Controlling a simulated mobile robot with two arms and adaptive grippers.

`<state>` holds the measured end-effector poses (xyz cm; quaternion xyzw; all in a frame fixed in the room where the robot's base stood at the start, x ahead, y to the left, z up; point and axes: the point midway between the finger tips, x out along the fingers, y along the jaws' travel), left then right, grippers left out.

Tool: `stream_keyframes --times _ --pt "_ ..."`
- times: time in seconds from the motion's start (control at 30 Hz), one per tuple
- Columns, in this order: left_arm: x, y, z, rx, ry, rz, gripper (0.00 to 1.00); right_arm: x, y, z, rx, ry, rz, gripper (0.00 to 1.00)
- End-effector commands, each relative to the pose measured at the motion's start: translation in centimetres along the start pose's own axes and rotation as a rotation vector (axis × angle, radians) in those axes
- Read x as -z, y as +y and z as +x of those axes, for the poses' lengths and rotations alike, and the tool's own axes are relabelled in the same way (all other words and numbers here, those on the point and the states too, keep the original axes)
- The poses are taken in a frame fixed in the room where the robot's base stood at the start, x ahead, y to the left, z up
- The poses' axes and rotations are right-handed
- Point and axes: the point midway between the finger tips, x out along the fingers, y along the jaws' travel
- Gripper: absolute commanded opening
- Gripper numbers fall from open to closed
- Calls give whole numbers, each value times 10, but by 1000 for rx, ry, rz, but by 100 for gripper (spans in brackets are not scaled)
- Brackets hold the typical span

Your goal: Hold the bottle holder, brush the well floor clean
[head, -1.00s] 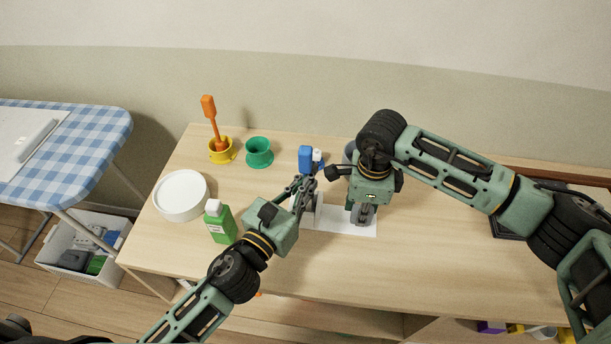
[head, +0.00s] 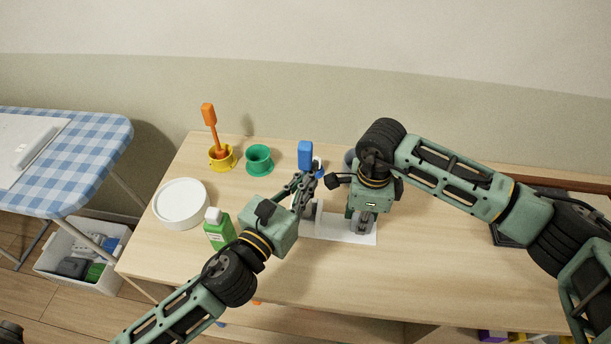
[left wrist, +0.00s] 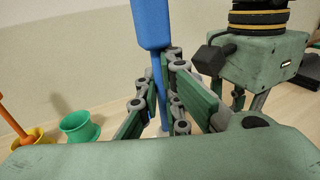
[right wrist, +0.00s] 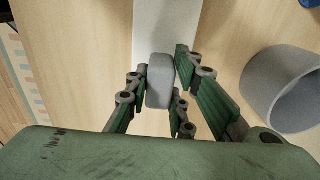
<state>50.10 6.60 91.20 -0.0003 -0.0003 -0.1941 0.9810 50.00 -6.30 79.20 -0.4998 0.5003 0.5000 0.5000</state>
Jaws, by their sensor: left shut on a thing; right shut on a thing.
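The bottle holder shows as a white base plate (head: 340,237) on the table, with a grey upright block (right wrist: 160,80) in the right wrist view. My right gripper (head: 362,224) points down and is shut on that block. A brush with a blue handle (head: 305,155) stands nearly upright above the holder's left part. My left gripper (head: 308,188) is shut on the brush's thin shaft, below the thick blue handle (left wrist: 151,22) in the left wrist view. The brush's lower end and the well floor are hidden by my left gripper.
Behind are a yellow holder (head: 222,158) with an orange brush (head: 213,130) and a green holder (head: 259,160). A white round dish (head: 181,204) and a green bottle (head: 219,229) stand at left. A grey cup (right wrist: 284,90) stands close to my right gripper. The front right tabletop is clear.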

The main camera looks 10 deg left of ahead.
Motion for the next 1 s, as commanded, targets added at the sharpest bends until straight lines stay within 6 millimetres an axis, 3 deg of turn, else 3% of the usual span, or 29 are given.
stream_keyframes --times 0.2,0.37,0.47,0.73,1.0 --pt "31 0 0 -3 2 -3 0 0 0 0 0 0 0 0" --pt "37 0 0 1 3 -1 0 0 0 0 0 0 0 0" --pt "32 0 0 2 0 3 0 0 0 0 0 -1 -1 0" --pt "-4 0 0 3 -3 2 0 0 0 0 0 -1 0 0" --pt "-9 0 0 1 2 0 0 0 0 0 0 0 0 0"
